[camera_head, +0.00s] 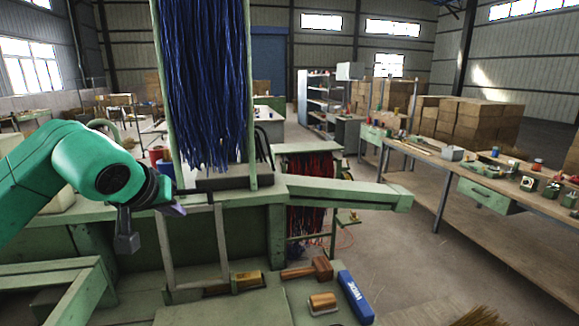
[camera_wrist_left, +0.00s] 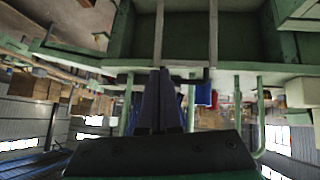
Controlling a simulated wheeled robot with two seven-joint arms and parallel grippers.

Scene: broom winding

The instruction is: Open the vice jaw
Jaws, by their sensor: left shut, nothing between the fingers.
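A green workbench (camera_head: 330,187) stands in front of me, with a dark block (camera_head: 232,180) on its top below hanging blue bristles (camera_head: 205,80). I cannot tell for certain which part is the vice jaw; the dark block may belong to it. My left gripper (camera_head: 178,208) is at the left of this block, close to the bench edge, partly hidden by its wrist. In the left wrist view its dark fingers (camera_wrist_left: 160,88) are together and empty. A short dark bar (camera_wrist_left: 190,80) shows by the fingertips; I cannot tell whether they touch. My right gripper is not in view.
A pale upright frame (camera_head: 163,250) stands below my left gripper. A wooden mallet (camera_head: 322,268), a brush (camera_head: 322,302) and a blue box (camera_head: 355,297) lie on the lower surface. Red bristles (camera_head: 306,215) hang behind the bench. A long tool table (camera_head: 450,165) stands at the right.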

